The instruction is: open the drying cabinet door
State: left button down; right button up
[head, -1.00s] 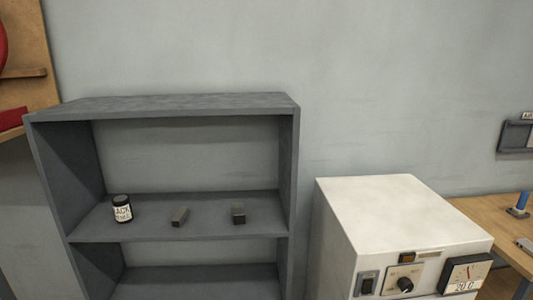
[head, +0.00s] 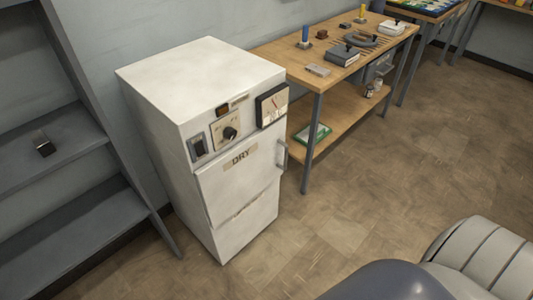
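The drying cabinet (head: 165,115) is a white box standing on the floor, left of the middle in the head view. Its upper door (head: 240,178) carries a label reading DRY and looks shut. A vertical handle (head: 282,154) sits at the door's right edge. A switch, a dial and a gauge are on the panel above the door. Neither gripper is in view. Grey and dark parts of my own body show at the bottom right, well apart from the cabinet.
The floor (head: 330,235) before the cabinet is clear.

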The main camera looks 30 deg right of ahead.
aim_at(252, 176)
jog(key=z, duration=0.85)
